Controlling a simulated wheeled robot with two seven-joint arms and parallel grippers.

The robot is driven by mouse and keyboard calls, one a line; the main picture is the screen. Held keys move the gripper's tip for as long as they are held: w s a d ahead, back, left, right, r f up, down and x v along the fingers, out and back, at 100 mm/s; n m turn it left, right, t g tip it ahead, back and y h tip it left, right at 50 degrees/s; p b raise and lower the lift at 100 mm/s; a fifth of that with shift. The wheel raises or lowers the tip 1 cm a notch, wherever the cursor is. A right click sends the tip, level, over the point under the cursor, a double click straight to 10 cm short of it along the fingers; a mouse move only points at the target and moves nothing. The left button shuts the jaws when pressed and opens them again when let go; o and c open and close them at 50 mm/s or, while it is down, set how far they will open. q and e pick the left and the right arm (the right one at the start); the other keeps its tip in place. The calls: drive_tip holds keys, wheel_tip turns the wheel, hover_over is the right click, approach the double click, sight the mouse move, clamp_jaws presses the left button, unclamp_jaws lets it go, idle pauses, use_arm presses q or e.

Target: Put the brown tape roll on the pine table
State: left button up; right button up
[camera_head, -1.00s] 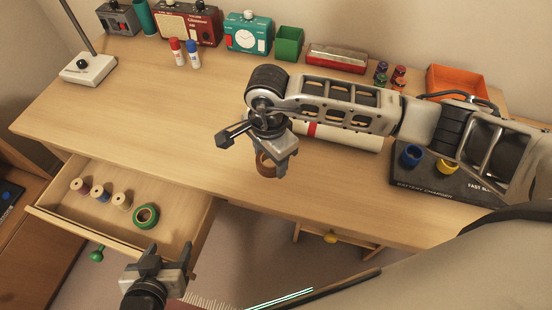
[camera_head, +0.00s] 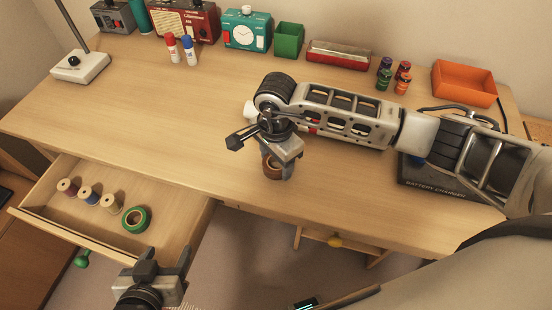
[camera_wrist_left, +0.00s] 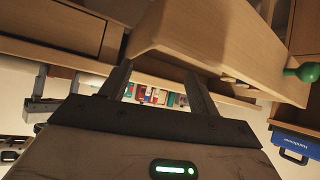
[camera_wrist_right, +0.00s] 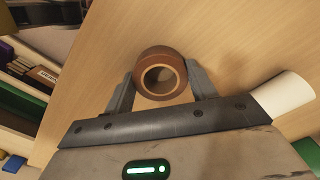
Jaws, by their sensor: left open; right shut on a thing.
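The brown tape roll (camera_head: 271,167) is between the fingers of my right gripper (camera_head: 281,169), over the front part of the pine table (camera_head: 190,115). In the right wrist view the roll (camera_wrist_right: 150,58) is gripped at its sides between both fingertips, its hole facing the camera. Wood surface lies behind it; I cannot tell whether the roll touches the tabletop. My left gripper (camera_head: 160,256) is open and empty, in front of the open drawer. In the left wrist view its two fingers (camera_wrist_left: 157,80) stand apart with nothing between them.
The open drawer (camera_head: 165,222) holds several thread spools and a green tape roll (camera_head: 136,218). A battery charger (camera_head: 430,178) and a white cylinder sit near my right arm. The table's left-middle is clear.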

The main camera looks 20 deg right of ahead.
drive_tip(key=o, duration=1)
wheel_tip(320, 180, up, 12)
drive_tip(key=shift+r, duration=0.15)
